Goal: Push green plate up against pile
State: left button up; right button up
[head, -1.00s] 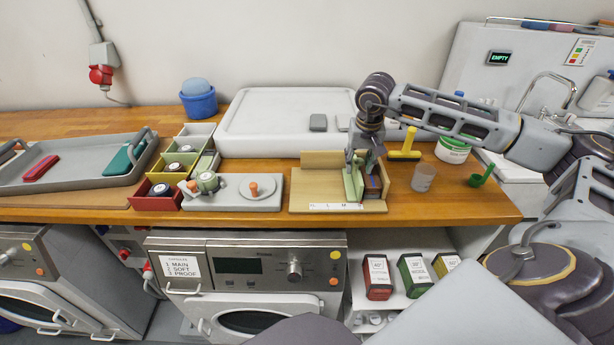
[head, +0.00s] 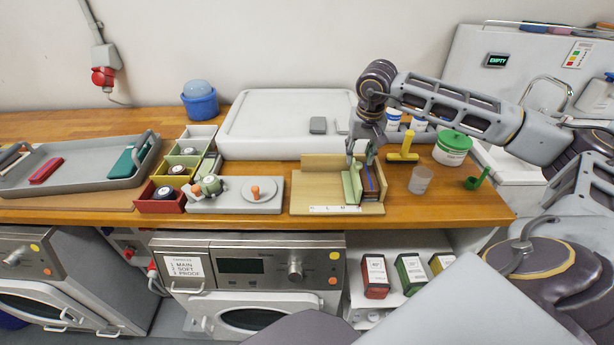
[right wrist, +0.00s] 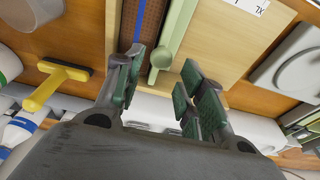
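The light green plate (head: 351,188) stands upright on the wooden sorting board. It also shows in the right wrist view (right wrist: 177,30), with a round knob at its near end. The pile (head: 370,186), a narrow stack with blue and brown edges, stands just right of it against the board's side; the wrist view shows the pile (right wrist: 148,30) close beside the plate. Whether they touch everywhere I cannot tell. My right gripper (head: 361,158) is open above their far end, its fingers (right wrist: 160,85) apart with nothing held between them. My left gripper is out of view.
The board (head: 318,190) has bare room left of the plate.

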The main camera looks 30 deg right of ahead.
jog(key=shift+r+p, duration=1.05)
jog(key=shift+r, duration=0.65)
